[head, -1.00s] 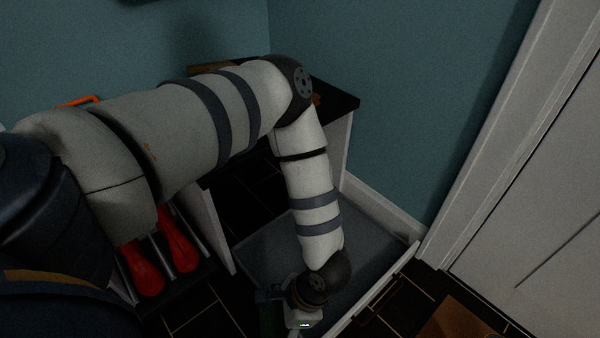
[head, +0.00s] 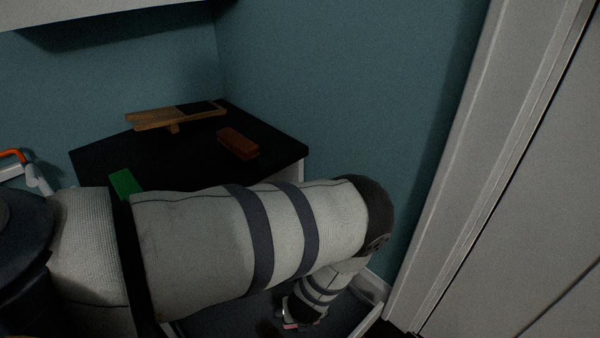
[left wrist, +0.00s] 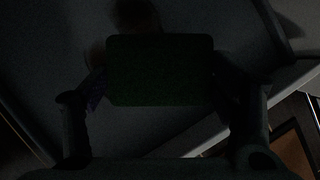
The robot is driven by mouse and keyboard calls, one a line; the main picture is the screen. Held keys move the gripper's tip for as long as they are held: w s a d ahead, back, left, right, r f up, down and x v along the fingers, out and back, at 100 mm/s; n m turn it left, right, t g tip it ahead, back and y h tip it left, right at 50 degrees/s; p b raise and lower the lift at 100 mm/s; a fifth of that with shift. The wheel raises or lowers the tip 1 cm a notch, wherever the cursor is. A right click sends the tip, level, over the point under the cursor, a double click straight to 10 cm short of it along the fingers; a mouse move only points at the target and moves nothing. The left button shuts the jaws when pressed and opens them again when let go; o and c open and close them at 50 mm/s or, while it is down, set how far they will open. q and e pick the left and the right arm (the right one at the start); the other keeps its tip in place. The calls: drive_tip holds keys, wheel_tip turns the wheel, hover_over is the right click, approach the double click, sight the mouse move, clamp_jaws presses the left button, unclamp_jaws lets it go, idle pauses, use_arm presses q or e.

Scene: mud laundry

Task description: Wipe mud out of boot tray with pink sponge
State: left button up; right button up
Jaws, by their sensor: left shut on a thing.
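My left gripper (head: 303,318) is low in the head view, partly hidden by my forearm. It is over the grey boot tray (head: 232,316). In the left wrist view, its fingers are shut on the sponge (left wrist: 160,70), whose dark green face shows. A small pink edge at the gripper in the head view seems to be this sponge. A dim brown mud patch (left wrist: 135,14) lies on the tray floor (left wrist: 45,55) just beyond the sponge. Whether the sponge touches the tray, I cannot tell. My right gripper is out of view.
A black bench top (head: 196,160) holds a wooden boot jack (head: 160,118), a reddish-brown brush-like block (head: 237,143) and a green block (head: 125,183). A white door (head: 530,190) stands at the right. The tray's pale rim (left wrist: 210,145) is close to the gripper.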

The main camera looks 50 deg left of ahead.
use_arm(q)
drive_tip(key=f+b, duration=0.2)
drive_tip(key=f, duration=0.1)
drive_tip(key=f+b, duration=0.1)
drive_tip(key=shift+s+f, duration=0.25)
drive_tip(key=shift+s, duration=0.05)
drive_tip(key=shift+f+b, duration=0.4)
drive_tip(key=shift+f, duration=0.3)
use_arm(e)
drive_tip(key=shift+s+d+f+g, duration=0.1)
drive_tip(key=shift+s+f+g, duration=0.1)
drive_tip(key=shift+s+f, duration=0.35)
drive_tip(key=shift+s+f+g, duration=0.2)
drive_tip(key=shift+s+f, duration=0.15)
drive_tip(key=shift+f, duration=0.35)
use_arm(q)
drive_tip(key=shift+w, duration=0.1)
drive_tip(key=shift+f+b, duration=0.8)
drive_tip(key=shift+f, duration=0.15)
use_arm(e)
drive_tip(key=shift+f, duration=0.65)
